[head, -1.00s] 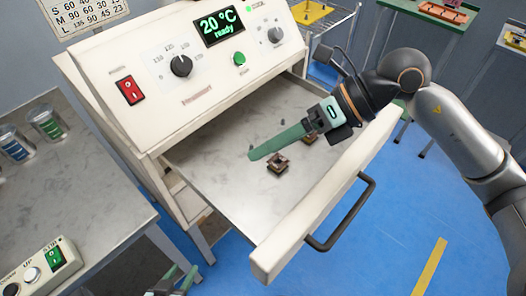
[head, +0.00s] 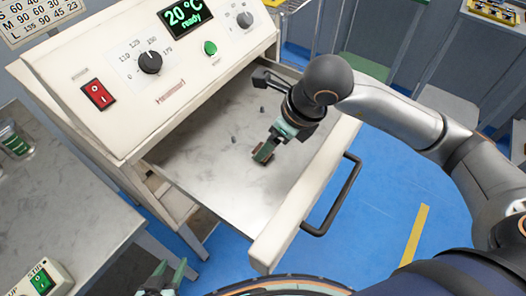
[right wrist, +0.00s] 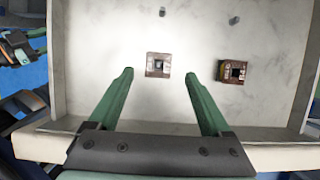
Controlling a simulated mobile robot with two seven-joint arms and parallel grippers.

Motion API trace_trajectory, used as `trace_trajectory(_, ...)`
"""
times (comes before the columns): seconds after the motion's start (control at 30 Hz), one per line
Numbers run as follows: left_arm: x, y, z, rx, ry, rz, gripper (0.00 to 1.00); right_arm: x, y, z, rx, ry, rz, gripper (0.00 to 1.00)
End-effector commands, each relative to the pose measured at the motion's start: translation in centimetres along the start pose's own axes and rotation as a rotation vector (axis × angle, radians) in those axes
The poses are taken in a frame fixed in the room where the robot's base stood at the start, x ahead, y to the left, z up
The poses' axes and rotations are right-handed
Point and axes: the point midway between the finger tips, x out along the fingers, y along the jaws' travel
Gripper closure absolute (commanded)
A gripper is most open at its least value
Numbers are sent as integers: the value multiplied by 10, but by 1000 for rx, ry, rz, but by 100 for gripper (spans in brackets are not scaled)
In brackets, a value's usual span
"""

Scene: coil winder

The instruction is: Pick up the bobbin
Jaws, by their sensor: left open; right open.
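Two small brown square pieces with dark centre holes, which look like bobbins, lie in the open drawer (head: 205,172). In the right wrist view one bobbin (right wrist: 158,65) lies ahead, between the lines of my right gripper's fingers (right wrist: 160,77). The second bobbin (right wrist: 233,72) lies to the right, outside the fingers. My right gripper (head: 265,152) is open, pointing down into the drawer; I cannot tell if it touches anything. In the head view it mostly hides the bobbins; only a brown bit shows by its fingertip. My left gripper (head: 168,274) is open and empty at the bottom edge, outside the drawer.
The drawer belongs to a white machine (head: 150,75) with a display reading 20 °C ready. Its front wall and black handle (head: 334,200) stand nearest me. Small dark pegs (head: 233,139) are on the drawer floor. A grey table (head: 70,200) stands at left.

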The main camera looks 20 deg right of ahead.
Motion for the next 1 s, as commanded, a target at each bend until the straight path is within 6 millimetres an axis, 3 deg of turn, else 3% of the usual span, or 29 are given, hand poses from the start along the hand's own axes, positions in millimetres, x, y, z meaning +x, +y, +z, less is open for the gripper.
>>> trace_trajectory(0.3, -1, -5, -1, 0, 1, -10, 50, 43, 3, -2, 0, 3, 2, 18)
trace_trajectory(0.57, 0, -6, 4, -1, -8, -13, 50, 46, 2, -1, -1, 1, 1, 18)
trace_trajectory(1.0, -1, -5, 3, -1, -7, -10, 50, 46, 2, -1, -1, 1, 1, 66)
